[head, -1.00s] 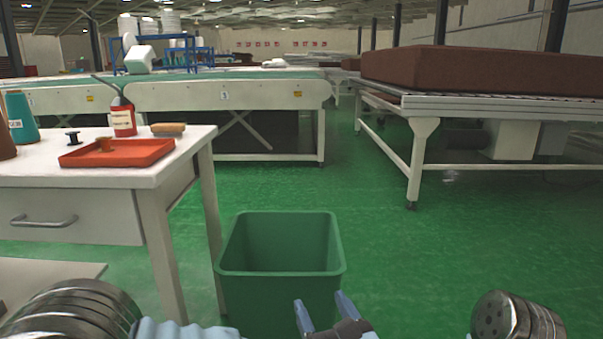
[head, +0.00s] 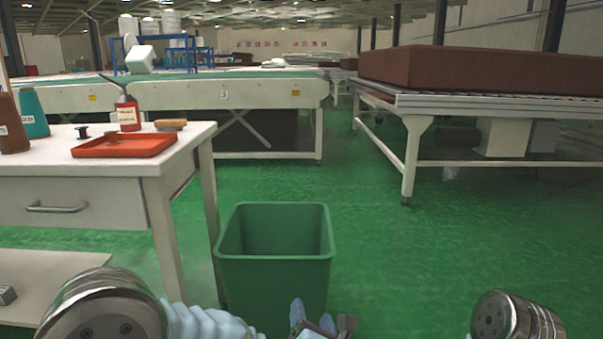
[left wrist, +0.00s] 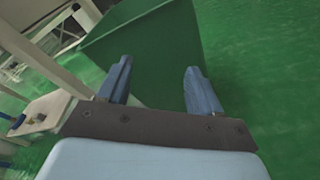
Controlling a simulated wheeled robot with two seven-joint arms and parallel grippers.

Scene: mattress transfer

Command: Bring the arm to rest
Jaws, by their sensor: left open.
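My left gripper (head: 318,322) shows at the bottom middle of the head view, low and in front of the green bin. In the left wrist view its two blue-grey fingers (left wrist: 160,85) are apart with nothing between them. The side of the green bin (left wrist: 150,50) fills the background just beyond the fingers. At the lower right of the head view a rounded metal part of my other arm shows, but its gripper is out of the picture.
The open green bin (head: 275,268) stands on the floor right of a white table (head: 120,171). The table carries a red tray (head: 124,147), a red bottle (head: 127,115) and cones. A conveyor (head: 225,93) runs behind. A brown mattress (head: 480,72) lies on a roller table (head: 440,104). Green floor between is clear.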

